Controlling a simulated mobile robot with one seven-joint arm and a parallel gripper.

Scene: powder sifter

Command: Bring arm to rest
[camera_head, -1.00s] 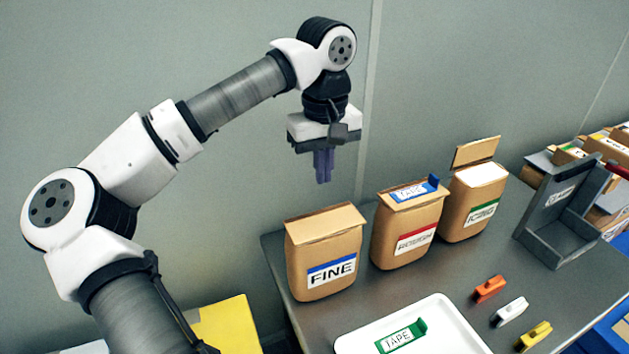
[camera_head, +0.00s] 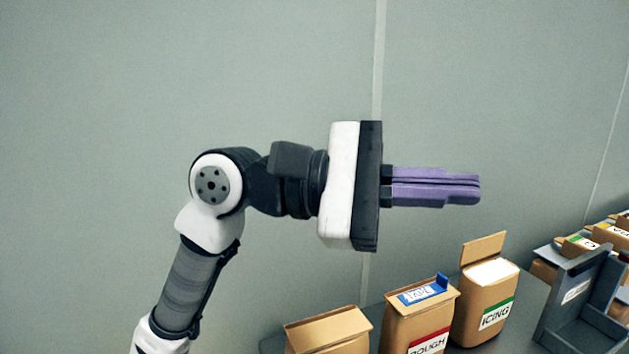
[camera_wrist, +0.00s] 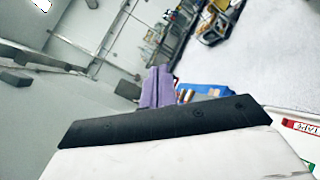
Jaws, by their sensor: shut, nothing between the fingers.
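My gripper (camera_head: 478,188) is in the middle of the head view, raised above the table and pointing level to the right. Its purple fingers are shut together with nothing between them. They also show in the wrist view (camera_wrist: 158,88), closed, above the dark gripper body. My arm rises from the lower left and bends at a joint behind the gripper. The gripper touches nothing and is above and apart from the paper bags.
A grey stand (camera_head: 575,310) is at right. The wall behind is bare.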

